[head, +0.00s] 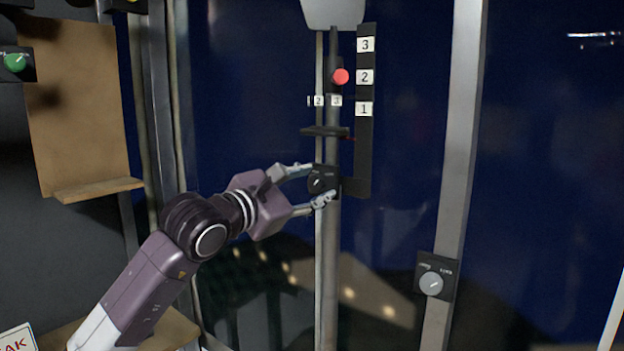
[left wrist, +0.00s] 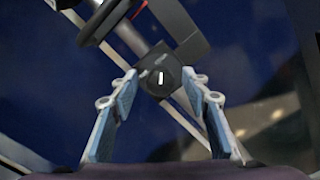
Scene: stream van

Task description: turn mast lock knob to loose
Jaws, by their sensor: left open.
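The mast lock knob (head: 316,183) is a small black knob with a white pointer line, on a dark box on the vertical mast pole (head: 331,240). In the left wrist view the knob (left wrist: 160,80) lies just beyond and between my fingertips, its pointer line near upright in that picture. The label print beside it is too small to read. My left gripper (head: 309,186) is open, one finger above and one below the knob in the head view. In the left wrist view my left gripper (left wrist: 164,86) has a gap on both sides of the knob. My right gripper is not in view.
A black scale (head: 364,140) numbered 1 to 3 stands beside the pole, with a red ball (head: 341,76) near 2. A grey knob (head: 431,283) sits on another post at right. A brown board (head: 75,100) is at left.

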